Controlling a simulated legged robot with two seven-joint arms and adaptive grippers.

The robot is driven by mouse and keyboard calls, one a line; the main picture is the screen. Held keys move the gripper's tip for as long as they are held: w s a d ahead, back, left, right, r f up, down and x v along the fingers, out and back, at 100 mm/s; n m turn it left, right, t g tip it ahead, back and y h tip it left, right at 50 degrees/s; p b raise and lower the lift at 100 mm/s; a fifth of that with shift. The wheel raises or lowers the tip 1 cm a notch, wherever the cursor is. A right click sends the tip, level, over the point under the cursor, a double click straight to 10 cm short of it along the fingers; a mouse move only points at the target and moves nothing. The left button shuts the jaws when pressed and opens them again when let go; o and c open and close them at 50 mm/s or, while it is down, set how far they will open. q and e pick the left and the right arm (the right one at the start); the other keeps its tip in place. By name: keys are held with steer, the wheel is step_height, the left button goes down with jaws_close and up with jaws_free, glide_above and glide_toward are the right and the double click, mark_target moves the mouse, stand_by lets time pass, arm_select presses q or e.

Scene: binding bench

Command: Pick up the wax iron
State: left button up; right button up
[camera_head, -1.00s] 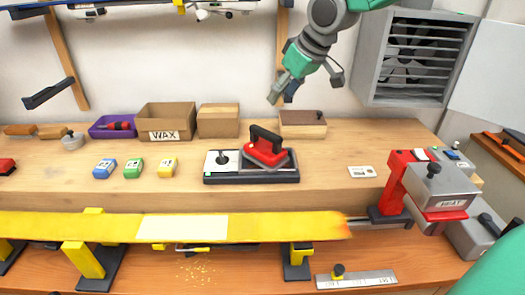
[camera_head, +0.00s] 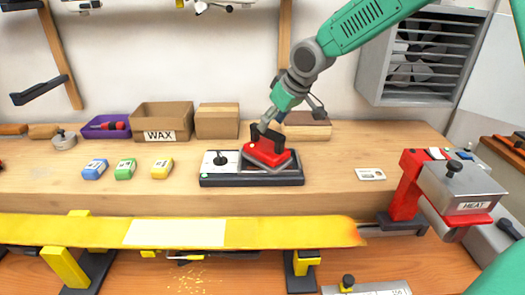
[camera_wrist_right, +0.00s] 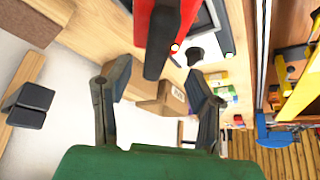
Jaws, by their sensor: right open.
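The wax iron (camera_head: 266,154) is red with a black handle and sits on its dark stand (camera_head: 252,180) on the bench shelf. My right gripper (camera_head: 266,124) is at the iron's handle in the head view and hides part of it. In the right wrist view the gripper (camera_wrist_right: 158,88) has its two dark fingers spread wide. The iron's red body and black handle (camera_wrist_right: 158,50) show at the top of that view, ahead of the fingertips, with nothing held between them. My left gripper is not in view.
A yellow ski (camera_head: 90,230) lies across the front. Wax blocks (camera_head: 125,169) stand left of the stand, and a WAX box (camera_head: 165,120) and a wooden block (camera_head: 308,128) are behind. A red-and-grey HEAT device (camera_head: 460,185) is at the right.

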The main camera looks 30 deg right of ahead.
mark_target(270, 129)
steer(key=shift+w+d+f, duration=0.15)
steer(key=shift+f, duration=0.15)
steer(key=f, duration=0.1)
steer(key=w+f, duration=0.1)
steer(key=f, duration=0.1)
steer(key=w+f, duration=0.1)
steer(key=shift+d+f, duration=0.15)
steer(key=shift+d, duration=0.25)
steer(key=shift+w+a+f, duration=0.1)
steer(key=shift+w+a, duration=0.05)
steer(key=shift+a, duration=0.1)
steer(key=shift+a+r, duration=0.2)
steer(key=shift+a, duration=0.5)
steer(key=c, duration=0.4)
steer(key=shift+r, duration=0.1)
steer(key=c, duration=0.7)
steer(key=shift+d, duration=0.55)
jaws_close()
steer(key=shift+d+r, duration=0.1)
steer(key=r, duration=0.8)
steer(key=shift+a+r, duration=0.35)
steer(key=shift+r, duration=0.4)
steer(key=shift+d, duration=0.15)
